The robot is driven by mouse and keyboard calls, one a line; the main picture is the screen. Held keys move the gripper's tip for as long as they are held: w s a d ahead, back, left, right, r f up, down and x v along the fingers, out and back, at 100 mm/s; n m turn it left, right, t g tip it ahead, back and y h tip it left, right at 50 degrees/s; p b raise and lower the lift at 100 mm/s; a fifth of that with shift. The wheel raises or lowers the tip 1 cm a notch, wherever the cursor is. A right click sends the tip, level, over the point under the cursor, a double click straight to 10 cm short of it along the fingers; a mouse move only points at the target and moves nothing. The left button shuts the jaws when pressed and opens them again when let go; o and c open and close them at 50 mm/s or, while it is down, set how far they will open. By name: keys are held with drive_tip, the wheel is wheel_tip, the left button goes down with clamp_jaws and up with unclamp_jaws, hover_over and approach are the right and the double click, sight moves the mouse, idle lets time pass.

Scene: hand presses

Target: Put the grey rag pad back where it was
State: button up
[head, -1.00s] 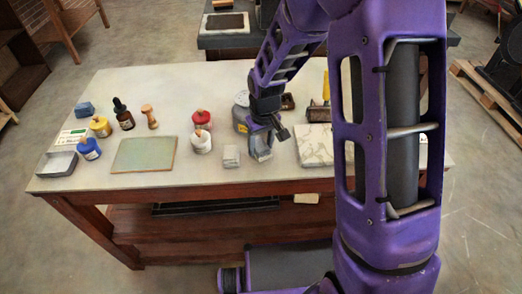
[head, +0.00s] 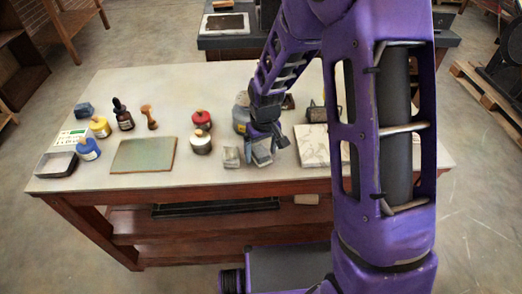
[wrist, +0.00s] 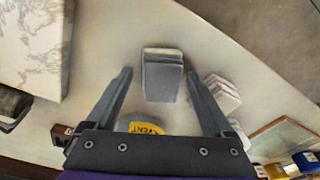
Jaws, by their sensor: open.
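A grey block-like pad (wrist: 162,80), apparently the grey rag pad, stands on the table between my gripper's fingers in the wrist view, with gaps on both sides. In the head view this pad (head: 262,155) is just below the fingers and partly covered by them. My gripper (wrist: 160,73) is open and points down at it. In the head view my gripper (head: 266,146) is low over the table's front half. A small stack of pale grey pads (wrist: 222,92) lies beside the right finger; it also shows in the head view (head: 231,157).
A solvent can (head: 241,115) stands close behind my gripper. A marble slab (head: 312,145) lies to the right. Red-topped and white jars (head: 201,140), a green plate (head: 143,155), several bottles and a grey tray (head: 57,165) are left. The front table edge is near.

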sight(264, 154)
wheel_tip(264, 154, up, 12)
drive_tip(key=s+p, duration=0.1)
drive_tip(key=shift+s+d+r+p, duration=0.15)
drive_tip(key=shift+s+d+p, duration=0.05)
drive_tip(key=shift+d+p, duration=0.1)
idle(0.3)
